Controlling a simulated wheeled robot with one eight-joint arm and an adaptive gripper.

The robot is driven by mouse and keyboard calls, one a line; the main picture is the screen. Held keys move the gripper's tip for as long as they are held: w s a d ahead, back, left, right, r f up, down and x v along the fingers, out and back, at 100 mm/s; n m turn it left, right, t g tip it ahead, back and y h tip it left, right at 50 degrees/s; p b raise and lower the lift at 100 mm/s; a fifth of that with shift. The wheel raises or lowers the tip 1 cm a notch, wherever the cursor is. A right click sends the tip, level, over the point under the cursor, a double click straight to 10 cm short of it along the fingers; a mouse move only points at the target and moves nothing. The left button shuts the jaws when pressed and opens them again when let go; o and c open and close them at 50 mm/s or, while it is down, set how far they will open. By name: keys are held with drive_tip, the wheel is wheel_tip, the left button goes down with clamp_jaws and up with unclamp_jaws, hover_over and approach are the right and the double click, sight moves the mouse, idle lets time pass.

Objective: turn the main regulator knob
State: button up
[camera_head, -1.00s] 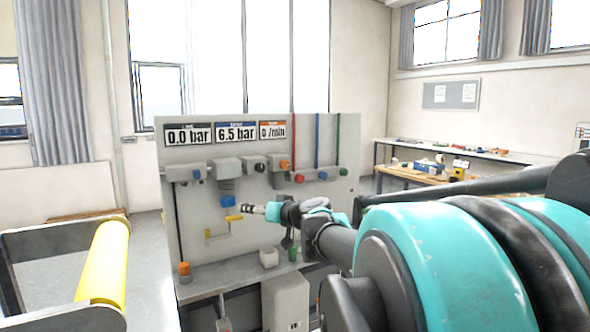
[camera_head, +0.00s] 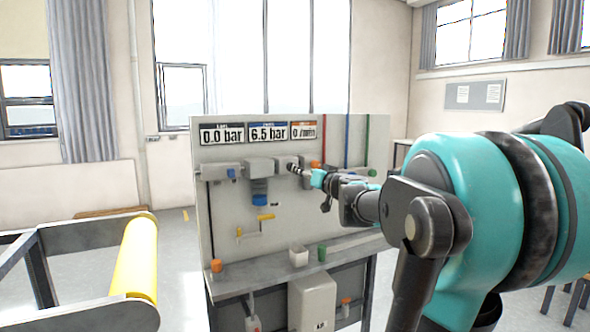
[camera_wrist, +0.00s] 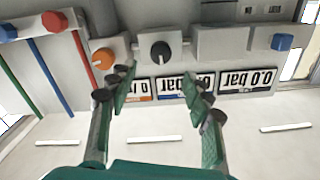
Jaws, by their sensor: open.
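The pneumatic panel (camera_head: 220,220) stands in front of me with several knobs. A black round knob (camera_wrist: 160,51) sits on a grey block in the wrist view, beyond and roughly between my two fingertips. I see no label showing which knob is the main regulator. My gripper (camera_wrist: 160,82) is open and empty, its fingers spread in front of the panel, apart from the black knob. In the head view my gripper (camera_head: 297,170) is at the panel's upper row of blocks and covers part of it.
An orange knob (camera_wrist: 103,58) is close beside the black knob, near one finger. A blue knob (camera_wrist: 283,42) is farther right. Displays (camera_head: 268,131) read 0.0 bar and 6.5 bar. A panel shelf (camera_head: 235,278) holds small items. A yellow roller (camera_head: 140,258) stands at left.

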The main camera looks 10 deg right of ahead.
drive_tip(key=x, duration=0.8)
clamp_jaws()
